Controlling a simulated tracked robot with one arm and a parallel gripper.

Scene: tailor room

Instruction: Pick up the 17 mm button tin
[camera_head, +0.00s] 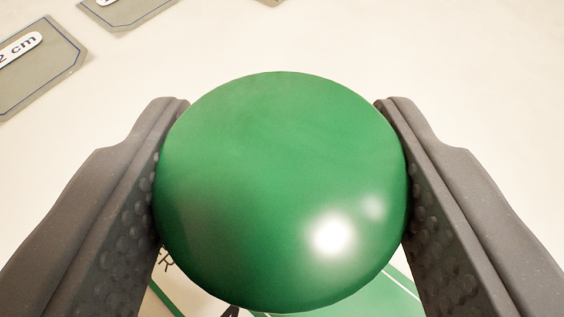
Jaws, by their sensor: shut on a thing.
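A glossy green round thing (270,185) with a smooth domed top fills the middle of the view. It has no lettering on the part that I see, so I cannot read a 17 mm mark or tell whether it is the button tin. My gripper (281,108) is shut on it. One dark grey finger with a dimpled pad presses on its left side and the other on its right side. The underside of the green thing is hidden.
A pale surface lies behind and around. A grey-green card (35,65) with a white label ending in "2 cm" lies at the upper left. Another such card (128,12) is cut off at the top. Green and white printed matter (400,287) shows below, mostly hidden.

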